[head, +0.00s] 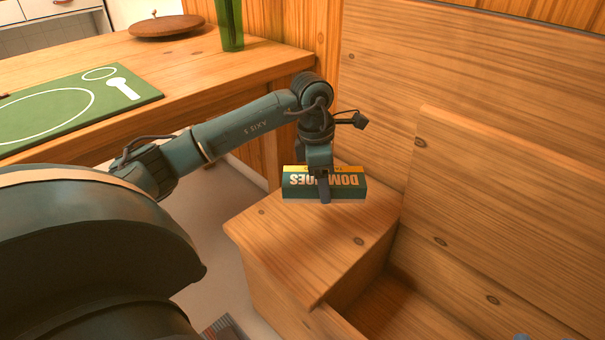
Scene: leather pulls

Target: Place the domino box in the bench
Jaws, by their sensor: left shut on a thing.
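The domino box (348,187) is a small green and yellow box with its lettering upside down in the head view. My left gripper (324,192) reaches down from above and is shut on it near its middle. The box appears over the closed part of the wooden bench (290,241); I cannot tell whether it touches that surface. The bench has an open compartment (434,305) at the lower right, with a raised wooden lid or panel (500,205) behind it. My right gripper is not in view.
A wooden table (190,60) stands at the left, with a green placemat (140,87), a green glass vase (231,25) and a round wooden board (168,26). Wood panelling rises behind the bench. Bare floor shows between the table and bench.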

